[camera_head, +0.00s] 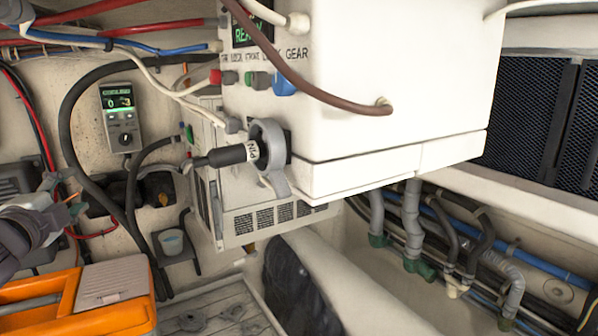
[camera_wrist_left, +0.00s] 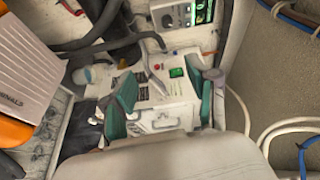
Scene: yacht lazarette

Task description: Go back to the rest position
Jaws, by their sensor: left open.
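My left gripper (camera_head: 60,198) is at the left edge of the head view, above the orange toolbox (camera_head: 70,306). In the left wrist view its two teal fingers (camera_wrist_left: 162,88) are spread apart with nothing held between them. Beyond the fingers, the wrist view shows a white unit with a small green display and a red button (camera_wrist_left: 157,67). My right gripper is in neither view.
A white control box (camera_head: 395,75) fills the upper middle, with a dark handle marked PIN (camera_head: 228,155) in a grey ring. A handheld meter (camera_head: 121,117), hoses and cables line the left wall. Pipes (camera_head: 411,220) run below the box.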

